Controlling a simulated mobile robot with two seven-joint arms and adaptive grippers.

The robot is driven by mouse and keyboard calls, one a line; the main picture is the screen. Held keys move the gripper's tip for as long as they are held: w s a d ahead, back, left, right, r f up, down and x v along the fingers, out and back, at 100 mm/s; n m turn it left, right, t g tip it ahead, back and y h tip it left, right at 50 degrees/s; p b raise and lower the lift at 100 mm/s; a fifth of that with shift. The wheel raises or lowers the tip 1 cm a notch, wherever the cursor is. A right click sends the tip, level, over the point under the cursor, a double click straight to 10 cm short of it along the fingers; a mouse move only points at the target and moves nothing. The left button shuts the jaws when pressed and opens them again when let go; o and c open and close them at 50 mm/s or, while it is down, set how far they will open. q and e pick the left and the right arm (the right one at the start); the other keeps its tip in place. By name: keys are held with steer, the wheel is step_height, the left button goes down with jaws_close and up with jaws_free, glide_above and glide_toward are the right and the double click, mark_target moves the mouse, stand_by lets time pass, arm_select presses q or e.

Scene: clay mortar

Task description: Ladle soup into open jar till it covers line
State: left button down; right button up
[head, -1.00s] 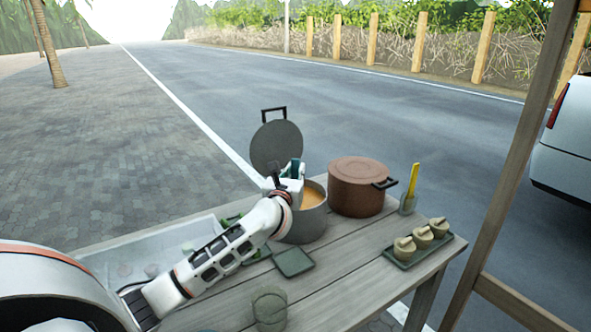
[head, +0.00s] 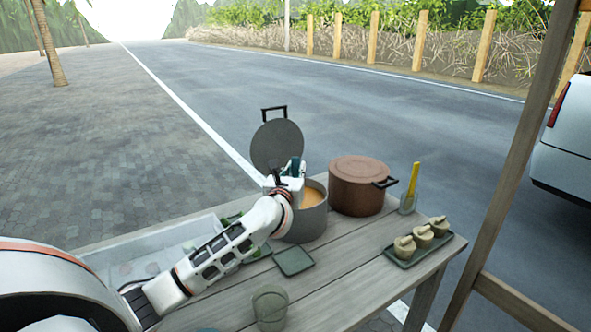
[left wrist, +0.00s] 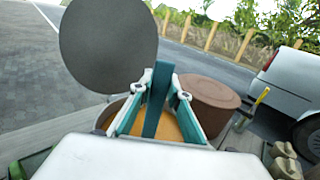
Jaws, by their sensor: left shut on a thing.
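A grey pot (head: 309,222) of orange soup (head: 312,197) stands on the table, its round lid raised upright behind it (head: 277,146). My left gripper (head: 292,170) is over the pot's left side. In the left wrist view its fingers (left wrist: 158,100) are shut on a flat teal handle (left wrist: 156,98), seemingly the ladle's. The soup (left wrist: 170,127) shows behind it; the ladle's bowl is hidden. A greenish see-through jar (head: 270,308) stands near the table's front edge; its line and contents cannot be made out. My right gripper is out of view.
A brown lidded pot (head: 357,188) stands right of the soup pot. A green square plate (head: 294,261) lies in front. A tray (head: 425,251) with several small lidded jars and a glass with a yellow utensil (head: 411,190) are at right. A pale bin (head: 150,255) is at left.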

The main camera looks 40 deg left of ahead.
arm_select(q)
steer(key=shift+r+p, duration=0.45)
steer(key=shift+r, duration=0.4)
steer(key=shift+r+p, duration=1.05)
steer(key=shift+r, duration=0.15)
steer(key=shift+r+p, duration=1.95)
steer(key=shift+r, duration=0.1)
steer(key=shift+r+p, duration=0.55)
steer(key=shift+r, duration=0.05)
steer(key=shift+r+p, duration=0.6)
